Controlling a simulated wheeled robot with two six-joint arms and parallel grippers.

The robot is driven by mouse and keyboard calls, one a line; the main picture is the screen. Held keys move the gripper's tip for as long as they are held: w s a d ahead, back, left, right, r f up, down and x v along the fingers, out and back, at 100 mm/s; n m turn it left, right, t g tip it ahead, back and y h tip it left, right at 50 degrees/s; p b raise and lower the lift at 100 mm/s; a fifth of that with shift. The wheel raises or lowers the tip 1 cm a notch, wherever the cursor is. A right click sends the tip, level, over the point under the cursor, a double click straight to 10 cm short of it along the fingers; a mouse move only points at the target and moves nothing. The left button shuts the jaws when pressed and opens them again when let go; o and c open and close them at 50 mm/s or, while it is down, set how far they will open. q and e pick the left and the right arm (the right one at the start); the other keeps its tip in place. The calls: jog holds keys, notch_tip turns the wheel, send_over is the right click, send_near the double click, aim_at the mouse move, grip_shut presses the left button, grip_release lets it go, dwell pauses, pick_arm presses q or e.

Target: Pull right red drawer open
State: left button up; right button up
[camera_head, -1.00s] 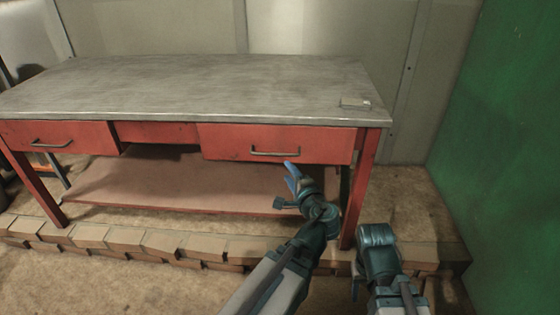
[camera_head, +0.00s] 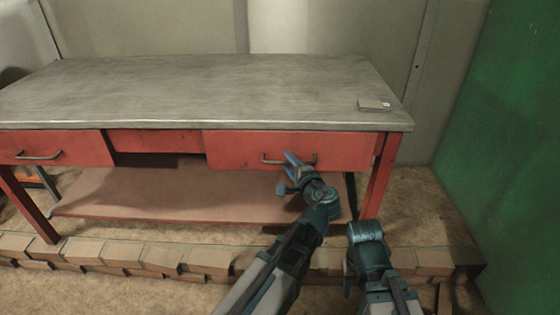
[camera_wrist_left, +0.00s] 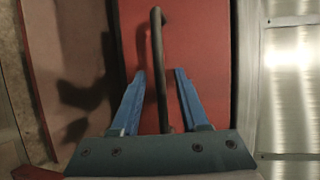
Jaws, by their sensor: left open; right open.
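The right red drawer (camera_head: 228,151) is under the metal tabletop and looks closed. Its dark bar handle (camera_head: 310,160) is partly hidden by my left gripper (camera_head: 287,172) in the head view. In the left wrist view, the handle (camera_wrist_left: 159,70) runs between the two open blue fingers of my left gripper (camera_wrist_left: 160,82). The fingers are on either side of the bar and not closed on it. My right gripper (camera_head: 348,270) is low at the right of the head view, away from the drawer; its fingers are mostly hidden.
The workbench tabletop (camera_head: 200,85) carries a small flat item (camera_head: 375,105) near its right corner. A left red drawer (camera_head: 75,150) has its own handle. A low brick edge (camera_head: 160,256) runs in front of the bench. A green wall (camera_head: 510,150) stands at the right.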

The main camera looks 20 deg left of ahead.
pick_arm(q)
jog(key=shift+w+a, duration=0.1)
jog(key=shift+w, duration=0.05)
grip_shut()
dwell(1.4)
